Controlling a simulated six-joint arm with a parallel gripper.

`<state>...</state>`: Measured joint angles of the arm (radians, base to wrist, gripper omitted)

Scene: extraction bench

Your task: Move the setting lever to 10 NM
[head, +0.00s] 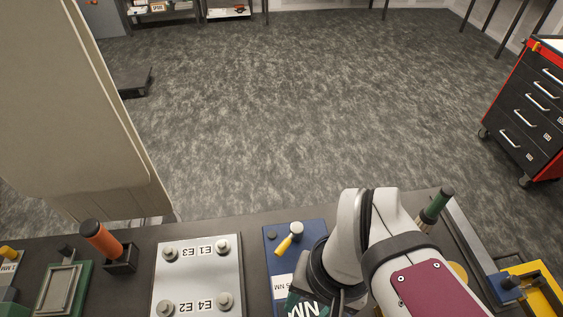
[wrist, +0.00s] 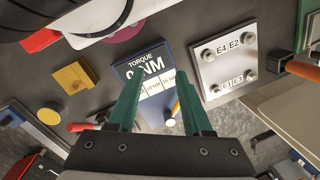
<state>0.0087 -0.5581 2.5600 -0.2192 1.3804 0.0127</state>
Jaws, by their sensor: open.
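The torque setting board (wrist: 122,70) is a blue plate headed TORQUE and NM, with a white strip of NM labels, in the wrist view. It also shows in the head view (head: 311,233), partly hidden by my arm. Its setting lever (head: 283,246) is yellow with a pale round end and slants across the board. In the wrist view the lever (wrist: 177,107) is partly hidden beside the right finger. My gripper (wrist: 158,80) has green fingers, spread open and empty over the board. I cannot tell which setting the lever marks.
A pale plate (head: 180,262) with several knobs, marked E1 to E4, stands left of the board. An orange-handled tool (head: 100,238) stands further left. A green-handled tool (head: 437,205) and a yellow item (head: 540,285) are to the right.

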